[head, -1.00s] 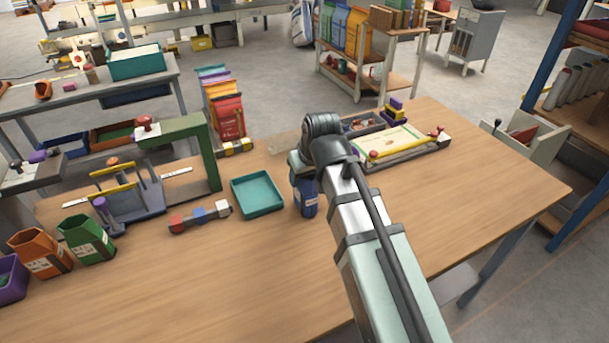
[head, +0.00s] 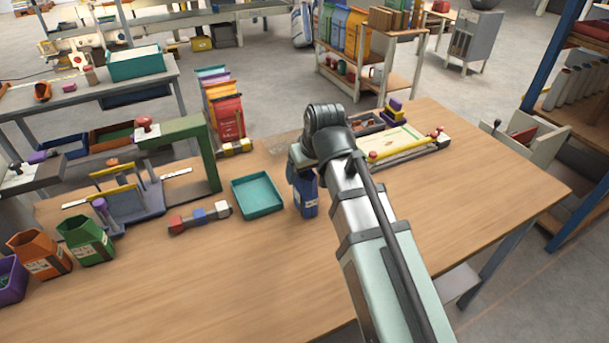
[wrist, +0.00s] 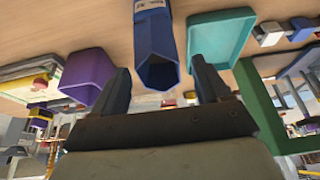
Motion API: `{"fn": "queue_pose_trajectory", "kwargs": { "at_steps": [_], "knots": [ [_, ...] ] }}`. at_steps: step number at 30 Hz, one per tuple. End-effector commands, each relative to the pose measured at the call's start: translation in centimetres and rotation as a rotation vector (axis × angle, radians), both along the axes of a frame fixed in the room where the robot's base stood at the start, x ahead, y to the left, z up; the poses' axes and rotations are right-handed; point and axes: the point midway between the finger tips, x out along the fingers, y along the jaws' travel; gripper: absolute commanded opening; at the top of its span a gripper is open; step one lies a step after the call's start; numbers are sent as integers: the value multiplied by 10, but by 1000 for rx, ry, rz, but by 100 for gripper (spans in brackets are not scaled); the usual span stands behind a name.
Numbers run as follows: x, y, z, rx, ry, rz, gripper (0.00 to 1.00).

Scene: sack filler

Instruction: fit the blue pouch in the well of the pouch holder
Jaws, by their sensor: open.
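The blue pouch (head: 306,197) stands upright on the wooden table, right of the teal tray, with a pale label on its front. In the wrist view the blue pouch (wrist: 156,45) shows its open hexagonal mouth, lying between the two spread fingers in the picture. My gripper (wrist: 158,68) is open, with a gap on each side of the pouch. In the head view my gripper (head: 300,163) is at the pouch's top, its fingertips largely hidden. I cannot tell for certain which object is the pouch holder.
The teal tray (head: 258,195) lies just left of the pouch. A purple open box (wrist: 88,78) stands on its other side, hidden by my arm in the head view. A green frame (head: 207,150) stands farther left.

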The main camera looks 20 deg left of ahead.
Motion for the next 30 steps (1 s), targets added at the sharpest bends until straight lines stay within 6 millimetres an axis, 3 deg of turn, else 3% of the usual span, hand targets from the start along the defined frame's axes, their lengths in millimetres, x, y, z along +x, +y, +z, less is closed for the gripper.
{"fn": "queue_pose_trajectory", "kwargs": {
  "at_steps": [12, 21, 30],
  "knots": [
    [-16, -16, 55, 1, -1, 0, 76],
    [-23, -23, 79, 1, -1, 0, 76],
    [-24, -25, 83, -1, 1, 0, 49]
  ]
}}
